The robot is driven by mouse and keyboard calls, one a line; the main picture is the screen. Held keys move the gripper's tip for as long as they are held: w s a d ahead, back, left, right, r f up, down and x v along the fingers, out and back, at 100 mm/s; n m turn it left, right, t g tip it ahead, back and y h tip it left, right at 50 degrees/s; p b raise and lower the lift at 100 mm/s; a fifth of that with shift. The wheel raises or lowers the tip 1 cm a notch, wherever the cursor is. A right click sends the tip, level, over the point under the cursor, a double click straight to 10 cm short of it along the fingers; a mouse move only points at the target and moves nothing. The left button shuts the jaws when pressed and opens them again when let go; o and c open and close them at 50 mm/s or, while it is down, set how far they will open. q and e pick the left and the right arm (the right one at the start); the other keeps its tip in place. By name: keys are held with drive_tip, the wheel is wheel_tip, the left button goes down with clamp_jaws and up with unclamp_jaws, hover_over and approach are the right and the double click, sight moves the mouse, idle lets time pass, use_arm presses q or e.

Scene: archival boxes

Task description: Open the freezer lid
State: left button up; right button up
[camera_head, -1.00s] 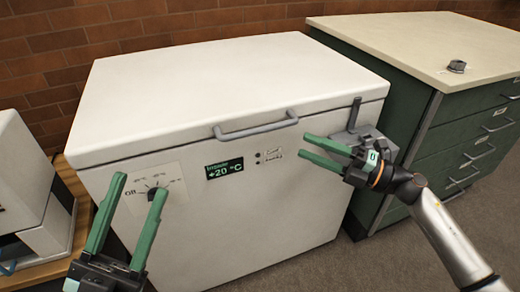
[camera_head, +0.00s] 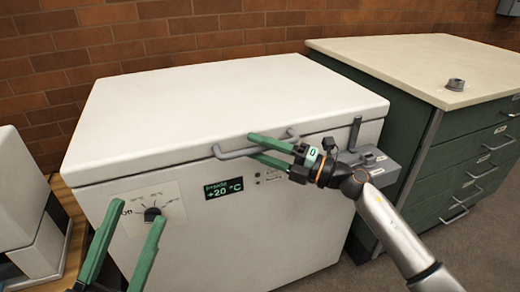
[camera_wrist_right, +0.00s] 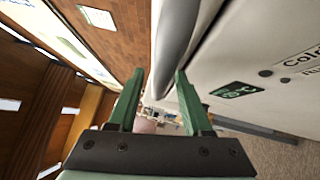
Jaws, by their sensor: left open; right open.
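The white chest freezer (camera_head: 130,240) stands in the middle of the head view with its lid (camera_head: 225,95) down. A grey bar handle (camera_head: 235,154) runs along the lid's front edge. My right gripper (camera_head: 252,146) is open at the handle's right part, with one green finger above the bar and one below in the head view. In the right wrist view the handle (camera_wrist_right: 172,45) runs between the tips of the open fingers (camera_wrist_right: 157,88); I cannot tell whether they touch it. My left gripper (camera_head: 137,222) is open and empty in front of the freezer's dial, at lower left.
A green drawer cabinet (camera_head: 455,160) with a pale top stands close on the right; a small grey round object (camera_head: 455,85) sits on it. A grey latch box (camera_head: 372,165) is on the freezer's right front. A white appliance (camera_head: 30,200) stands at the left. A brick wall (camera_head: 150,35) is behind.

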drive_tip(key=shift+c, duration=0.4)
clamp_jaws()
idle(1.0)
